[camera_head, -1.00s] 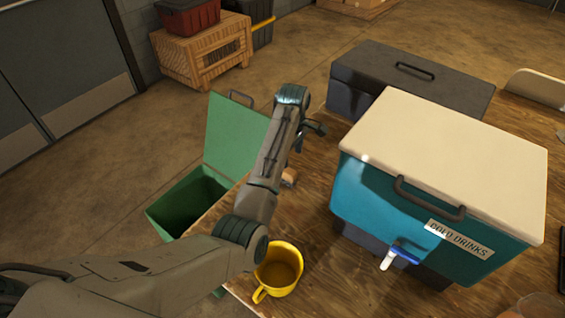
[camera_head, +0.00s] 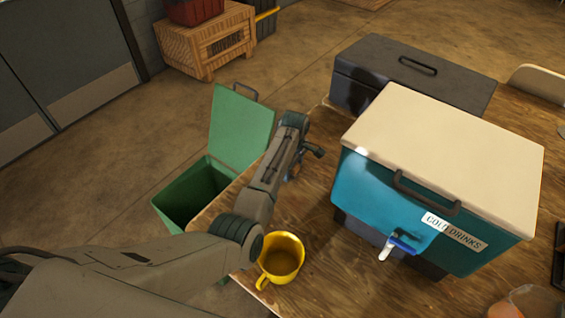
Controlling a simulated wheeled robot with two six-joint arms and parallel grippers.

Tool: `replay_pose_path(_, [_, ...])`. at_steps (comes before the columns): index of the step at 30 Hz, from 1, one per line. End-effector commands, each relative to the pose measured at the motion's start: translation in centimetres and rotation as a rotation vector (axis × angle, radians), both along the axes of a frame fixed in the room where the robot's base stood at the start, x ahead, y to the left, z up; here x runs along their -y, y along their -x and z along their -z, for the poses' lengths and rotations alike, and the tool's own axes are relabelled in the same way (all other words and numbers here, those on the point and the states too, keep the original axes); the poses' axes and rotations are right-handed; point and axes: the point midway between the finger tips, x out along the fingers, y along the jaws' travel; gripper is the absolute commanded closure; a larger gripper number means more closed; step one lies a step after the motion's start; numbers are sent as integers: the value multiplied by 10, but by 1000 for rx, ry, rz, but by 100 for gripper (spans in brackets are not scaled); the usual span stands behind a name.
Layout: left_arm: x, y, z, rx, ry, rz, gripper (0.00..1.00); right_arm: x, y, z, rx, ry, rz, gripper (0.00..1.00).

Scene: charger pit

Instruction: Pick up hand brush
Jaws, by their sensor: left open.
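My left arm comes in from the left and reaches over the table's left part. My left gripper (camera_head: 312,152) is at its far end, left of the blue cooler, and is open. Its fingers are small and partly hidden by the wrist. I cannot make out a hand brush clearly. The table under and behind my left forearm and wrist is hidden. My right gripper is not in view.
The blue cooler (camera_head: 385,200) with a cream lid fills the table's middle right. A dark toolbox (camera_head: 390,75) stands behind it. A yellow mug (camera_head: 282,257) sits near the left edge, close to my arm. An open green bin (camera_head: 190,192) stands beside the table.

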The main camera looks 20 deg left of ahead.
Motion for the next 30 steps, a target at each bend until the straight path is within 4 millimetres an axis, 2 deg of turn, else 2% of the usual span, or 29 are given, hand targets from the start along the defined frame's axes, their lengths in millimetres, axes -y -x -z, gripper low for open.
replay_pose_path(2, [0, 0, 0, 0, 0, 0, 48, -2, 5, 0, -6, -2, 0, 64])
replay_pose_path(9, [0, 0, 0, 0, 0, 0, 94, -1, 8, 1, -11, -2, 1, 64])
replay_pose_path(20, [0, -1, -4, 2, 0, 0, 94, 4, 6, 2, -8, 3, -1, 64])
replay_pose_path(23, [0, -1, -12, 3, 0, 0, 94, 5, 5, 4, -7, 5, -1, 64])
replay_pose_path(27, [0, -2, -34, 6, 0, 0, 94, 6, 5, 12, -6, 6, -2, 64])
replay_pose_path(30, [-8, 17, -35, 0, -1, -1, 94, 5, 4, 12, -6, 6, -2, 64])
